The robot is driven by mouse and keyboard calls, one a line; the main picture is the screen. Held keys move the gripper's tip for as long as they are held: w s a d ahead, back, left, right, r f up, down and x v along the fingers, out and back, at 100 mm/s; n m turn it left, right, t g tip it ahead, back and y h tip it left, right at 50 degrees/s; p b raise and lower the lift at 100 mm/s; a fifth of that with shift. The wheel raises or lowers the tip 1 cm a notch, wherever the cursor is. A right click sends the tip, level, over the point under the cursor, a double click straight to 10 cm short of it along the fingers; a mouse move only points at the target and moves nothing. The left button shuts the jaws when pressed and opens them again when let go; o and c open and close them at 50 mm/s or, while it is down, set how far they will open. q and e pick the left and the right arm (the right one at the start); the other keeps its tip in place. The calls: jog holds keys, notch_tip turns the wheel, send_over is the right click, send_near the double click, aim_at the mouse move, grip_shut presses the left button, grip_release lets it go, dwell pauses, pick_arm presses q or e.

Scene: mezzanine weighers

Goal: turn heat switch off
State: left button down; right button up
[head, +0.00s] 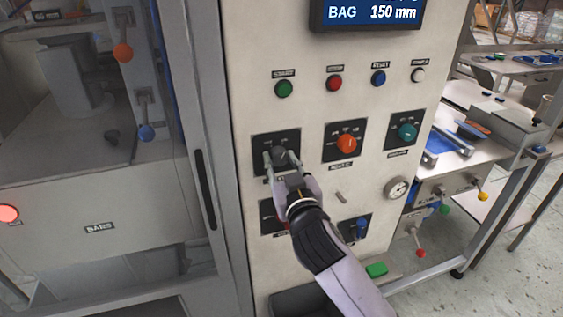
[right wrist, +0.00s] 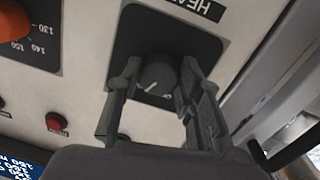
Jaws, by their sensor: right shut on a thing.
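The heat switch is a round black knob (head: 279,152) on a dark square plate (head: 262,141) on the pale machine front. In the right wrist view the knob (right wrist: 158,72) carries a white pointer mark, and the label beside its plate (right wrist: 196,8) reads "HEA", the rest cut off. My right gripper (head: 281,163) reaches up from below, with one finger on each side of the knob, shut on it. The fingers also flank the knob in the right wrist view (right wrist: 159,86). The plate's position markings are too small or hidden to read. My left gripper is out of view.
An orange dial (head: 346,144) and a teal dial (head: 407,132) sit to the right. Green (head: 284,88), red (head: 334,83) and blue (head: 378,78) buttons are above. A door handle (head: 205,189) stands left.

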jog(key=n+p, duration=0.3)
jog(key=n, duration=0.2)
jog(key=shift+r+n, duration=0.1)
jog(key=shift+n, duration=0.3)
jog(key=n+p, duration=0.2)
jog(key=n, duration=0.3)
jog(key=shift+d+n+y, duration=0.15)
jog(key=shift+n+y, duration=0.15)
jog(key=shift+y, duration=0.1)
jog(key=o, duration=1.2)
jog(key=shift+c, duration=0.2)
